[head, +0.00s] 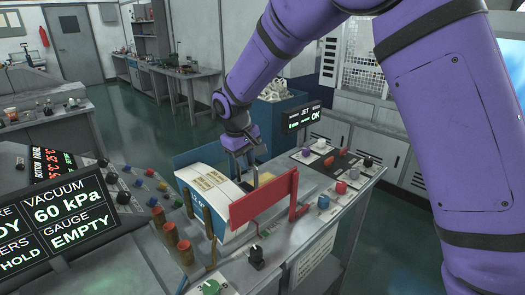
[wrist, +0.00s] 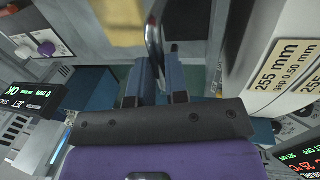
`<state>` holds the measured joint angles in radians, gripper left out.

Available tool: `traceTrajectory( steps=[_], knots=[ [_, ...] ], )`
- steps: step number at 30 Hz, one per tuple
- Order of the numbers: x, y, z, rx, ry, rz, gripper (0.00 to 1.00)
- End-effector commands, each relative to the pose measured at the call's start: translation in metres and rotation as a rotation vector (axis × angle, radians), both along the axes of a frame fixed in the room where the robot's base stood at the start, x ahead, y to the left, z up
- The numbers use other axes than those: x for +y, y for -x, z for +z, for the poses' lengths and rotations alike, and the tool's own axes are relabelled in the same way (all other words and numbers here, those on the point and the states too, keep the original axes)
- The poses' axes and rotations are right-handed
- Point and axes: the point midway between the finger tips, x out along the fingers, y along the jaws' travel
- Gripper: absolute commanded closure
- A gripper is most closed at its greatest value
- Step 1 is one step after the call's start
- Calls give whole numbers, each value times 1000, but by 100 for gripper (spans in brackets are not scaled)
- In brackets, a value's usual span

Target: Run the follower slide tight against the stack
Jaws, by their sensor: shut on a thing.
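The stack (head: 212,190) is a pale block with tan labels on top and blue print on its near side, standing in the magazine on the grey machine. In the wrist view a pale face at the right, labelled 255 mm (wrist: 285,65), appears to belong to it. My gripper (head: 245,162) is just right of the stack, pointing down. In the wrist view its two blue-grey fingers (wrist: 158,82) are closed around a thin metal handle (wrist: 154,40), apparently the follower slide's. The slide's body is mostly hidden, and I cannot tell whether it touches the stack.
A red plate (head: 263,199) stands upright in front of the gripper. Copper-topped posts (head: 185,251) rise at the near left. Knobs and buttons (head: 323,202) cover the panel to the right, with a small JET OK screen (head: 303,116) behind. A blue bin (head: 275,110) stands farther back.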

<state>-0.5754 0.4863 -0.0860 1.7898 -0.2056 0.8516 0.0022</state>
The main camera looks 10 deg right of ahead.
Motion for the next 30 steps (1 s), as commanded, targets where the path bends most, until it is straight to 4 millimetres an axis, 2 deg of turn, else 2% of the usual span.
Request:
traceTrajectory(
  steps=[6, 18, 19, 22, 30],
  knots=[
    [18, 12, 1, -1, 0, 1, 100],
    [21, 14, 1, -1, -2, 1, 100],
    [21, 14, 1, -1, -2, 1, 83],
    [21, 14, 1, -1, -2, 1, 60],
    [20, 14, 1, -1, -1, 0, 60]
  ],
)
